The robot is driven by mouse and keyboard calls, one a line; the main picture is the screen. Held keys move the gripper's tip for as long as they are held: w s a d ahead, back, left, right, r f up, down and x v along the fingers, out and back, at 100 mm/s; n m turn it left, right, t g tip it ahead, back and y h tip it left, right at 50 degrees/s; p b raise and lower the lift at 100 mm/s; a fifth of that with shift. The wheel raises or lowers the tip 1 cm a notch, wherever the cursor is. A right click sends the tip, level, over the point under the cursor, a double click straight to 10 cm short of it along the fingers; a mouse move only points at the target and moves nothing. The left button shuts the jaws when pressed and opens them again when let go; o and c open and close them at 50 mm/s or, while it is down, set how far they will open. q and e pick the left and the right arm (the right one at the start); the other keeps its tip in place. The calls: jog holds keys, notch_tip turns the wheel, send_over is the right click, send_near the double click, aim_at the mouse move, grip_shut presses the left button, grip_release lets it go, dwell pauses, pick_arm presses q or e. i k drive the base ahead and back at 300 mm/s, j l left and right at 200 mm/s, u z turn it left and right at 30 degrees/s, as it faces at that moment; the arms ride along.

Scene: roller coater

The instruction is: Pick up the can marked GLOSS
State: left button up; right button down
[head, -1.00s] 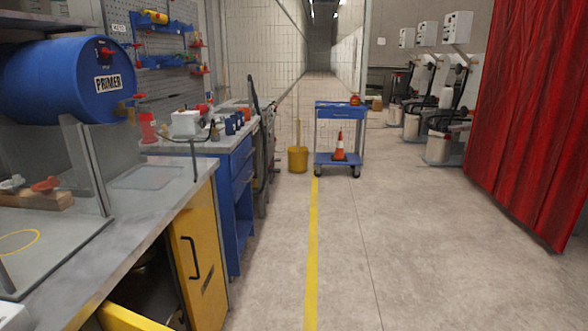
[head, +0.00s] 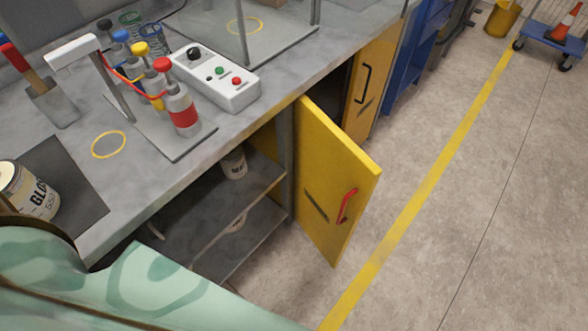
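A cream can with dark lettering that reads "GLO…" (head: 32,190) stands upright on a dark mat (head: 80,195) on the grey counter, at the left edge of the head view. The picture edge cuts it off, and a mint-green part of my own body lies just in front of it. A second light can (head: 233,163) with dark label lettering stands on the upper shelf inside the open cabinet; its text is too small to read for sure. Neither gripper is in view.
The yellow cabinet door (head: 330,180) with a red handle stands open into the aisle. On the counter are a button box (head: 216,78), a rack of bottles (head: 180,110) and a brush holder (head: 52,102).

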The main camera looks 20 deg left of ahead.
aim_at(31, 196)
jog(key=u, duration=2.5)
